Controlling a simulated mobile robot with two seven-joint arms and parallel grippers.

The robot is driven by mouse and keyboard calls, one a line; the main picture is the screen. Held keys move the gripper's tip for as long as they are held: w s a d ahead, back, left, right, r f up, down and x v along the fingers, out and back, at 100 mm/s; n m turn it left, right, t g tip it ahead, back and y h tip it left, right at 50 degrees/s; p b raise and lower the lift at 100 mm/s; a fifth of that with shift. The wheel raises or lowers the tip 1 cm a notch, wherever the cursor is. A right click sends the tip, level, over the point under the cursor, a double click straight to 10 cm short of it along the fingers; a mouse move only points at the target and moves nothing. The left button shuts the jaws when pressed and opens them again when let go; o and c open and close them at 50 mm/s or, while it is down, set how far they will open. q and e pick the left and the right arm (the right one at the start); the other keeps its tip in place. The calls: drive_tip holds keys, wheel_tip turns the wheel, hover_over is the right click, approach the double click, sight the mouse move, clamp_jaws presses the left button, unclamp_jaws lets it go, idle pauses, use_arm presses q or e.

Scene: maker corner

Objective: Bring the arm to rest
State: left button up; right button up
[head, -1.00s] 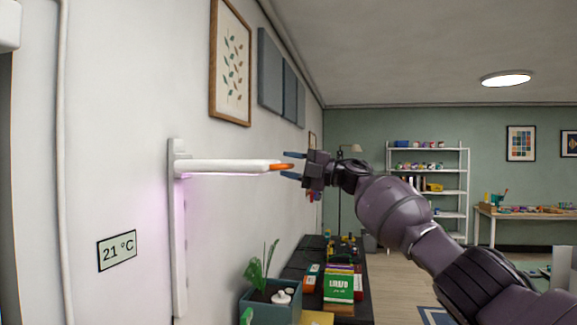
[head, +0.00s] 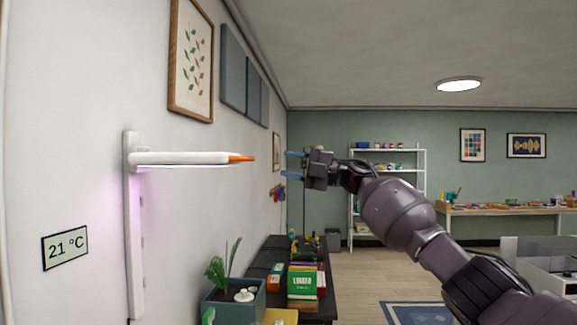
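My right arm (head: 400,215) reaches in from the lower right of the head view. Its gripper (head: 291,165) points left with its two blue-tipped fingers apart and nothing between them. A white wall lamp arm (head: 190,158) with an orange tip (head: 242,158) sticks out from an upright white rail (head: 135,235) on the left wall. In the picture a gap lies between the orange tip and my fingertips. My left gripper is not in view.
Below stands a dark bench (head: 318,305) with books (head: 303,283) and a planter (head: 235,308) holding a green plant. A white shelf (head: 388,151) and a long table (head: 500,209) stand at the back. Open floor (head: 372,278) lies right of the bench.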

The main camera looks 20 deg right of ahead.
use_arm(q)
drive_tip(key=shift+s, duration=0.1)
use_arm(e)
wheel_tip(320, 180, up, 7)
drive_tip(key=a+m+t+y, duration=0.1)
drive_tip(key=a+m+t, duration=0.1)
drive_tip(key=t, duration=0.4)
drive_tip(key=s+f+m+t+h, duration=0.25)
drive_tip(key=f+m+h, duration=0.35)
drive_tip(key=f, duration=0.9)
drive_tip(key=s+f+m+t+h, duration=0.1)
drive_tip(key=s+f+m+h, duration=0.3)
drive_tip(key=f+m, duration=0.75)
drive_tip(key=s+f+m+t+h, duration=0.25)
drive_tip(key=s+f+h, duration=0.2)
drive_tip(key=f, duration=1.35)
drive_tip(key=s+d+f+m+g+h, duration=0.1)
drive_tip(key=s+d+f+m+g, duration=0.1)
drive_tip(key=s+f, duration=0.8)
drive_tip(key=s+d+f+m+g+h, duration=0.2)
drive_tip(key=s+f+m+g, duration=0.1)
drive_tip(key=s+f, duration=0.8)
drive_tip(key=s+d+f+m+g+h, duration=0.2)
drive_tip(key=s+f+m+g, duration=0.1)
drive_tip(key=s+f, duration=0.7)
drive_tip(key=s, duration=0.2)
drive_tip(key=shift+s+d+f+m, duration=0.15)
drive_tip(key=shift+s+d+m, duration=0.15)
drive_tip(key=shift+s, duration=0.05)
